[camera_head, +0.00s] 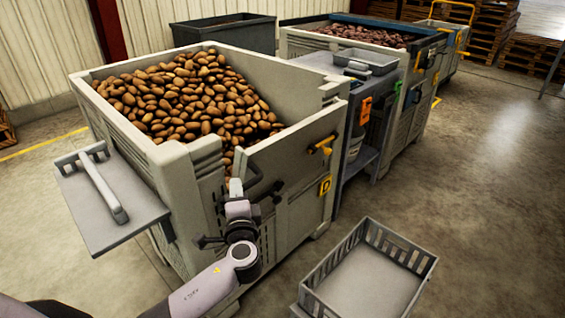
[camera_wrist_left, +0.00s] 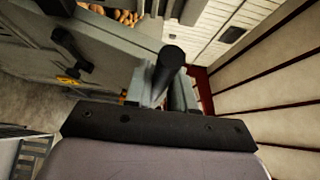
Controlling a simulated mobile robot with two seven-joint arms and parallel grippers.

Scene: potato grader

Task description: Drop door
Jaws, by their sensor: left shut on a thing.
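The drop door (camera_head: 290,165) is the grey front panel of a large potato bin (camera_head: 165,175). Its top edge looks tilted, and potatoes show at its left end. An orange latch (camera_head: 322,147) sits near its upper right, above a yellow D label (camera_head: 324,186). My left gripper (camera_head: 236,188) is at the door's left end, beside the bin's corner post. In the left wrist view it is shut on a dark round-ended bar (camera_wrist_left: 170,62); whether this is a latch or a handle I cannot tell. The door (camera_wrist_left: 110,45) lies left of it there. My right gripper is not in view.
Brown potatoes (camera_head: 190,95) fill the bin. A grey shelf (camera_head: 105,200) with a white bar juts from its left side. An empty slatted crate (camera_head: 365,285) is on the floor at right. A bench (camera_head: 350,90) and another full bin (camera_head: 400,100) stand behind.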

